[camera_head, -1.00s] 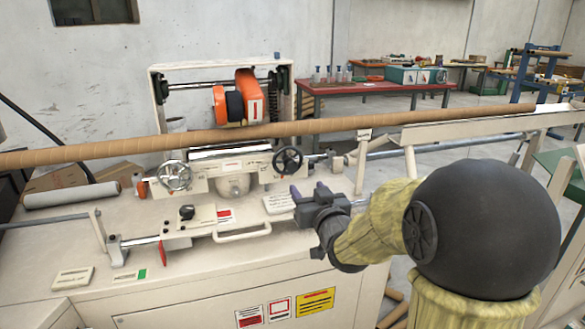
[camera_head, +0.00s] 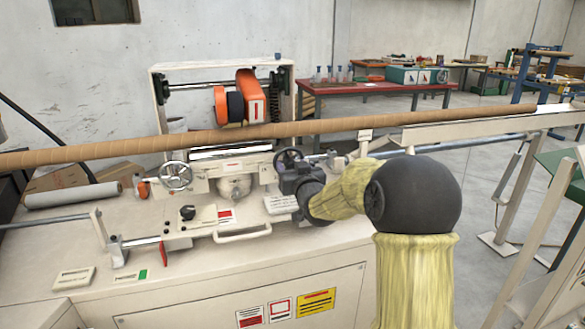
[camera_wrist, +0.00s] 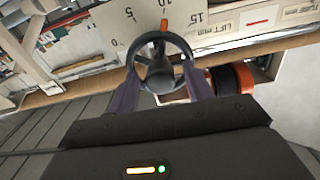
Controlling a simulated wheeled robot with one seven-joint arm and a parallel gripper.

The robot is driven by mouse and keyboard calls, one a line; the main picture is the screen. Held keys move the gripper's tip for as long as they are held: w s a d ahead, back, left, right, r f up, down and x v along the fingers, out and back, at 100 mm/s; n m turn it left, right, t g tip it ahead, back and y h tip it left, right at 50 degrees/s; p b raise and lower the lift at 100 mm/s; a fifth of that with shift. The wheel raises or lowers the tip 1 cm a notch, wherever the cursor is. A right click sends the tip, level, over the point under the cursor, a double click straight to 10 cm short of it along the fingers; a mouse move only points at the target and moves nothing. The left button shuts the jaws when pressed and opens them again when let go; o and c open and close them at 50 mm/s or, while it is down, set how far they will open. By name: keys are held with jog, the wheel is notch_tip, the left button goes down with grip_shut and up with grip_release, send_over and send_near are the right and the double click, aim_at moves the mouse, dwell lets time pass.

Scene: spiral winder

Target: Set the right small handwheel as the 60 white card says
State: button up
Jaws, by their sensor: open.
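The right small handwheel (camera_head: 284,156) is dark and stands on the front of the winder, partly hidden behind my gripper (camera_head: 290,176). In the wrist view the handwheel (camera_wrist: 162,42) faces me. An orange pointer (camera_wrist: 164,25) shows at its top, near the 10 on a pale scale (camera_wrist: 185,15) marked 0, 5, 10 and 15. My gripper (camera_wrist: 161,74) is open, with one dark finger at each side of the lower rim; I cannot tell whether they touch it. A white card (camera_head: 280,204) lies on the bench below; its print is too small to read.
A second, silvery handwheel (camera_head: 176,176) is to the left. A long brown tube (camera_head: 220,138) crosses above both wheels. More cards, including a white one (camera_head: 73,278), lie at the front left of the bench. A knob (camera_head: 187,212) and a pale handle (camera_head: 243,234) stand in front.

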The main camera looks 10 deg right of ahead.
jog(key=c, duration=1)
jog(key=shift+o, duration=0.2)
jog(key=shift+m, duration=0.4)
jog(key=m, duration=0.3)
jog(key=shift+b, duration=0.3)
jog(key=shift+m, duration=2.2)
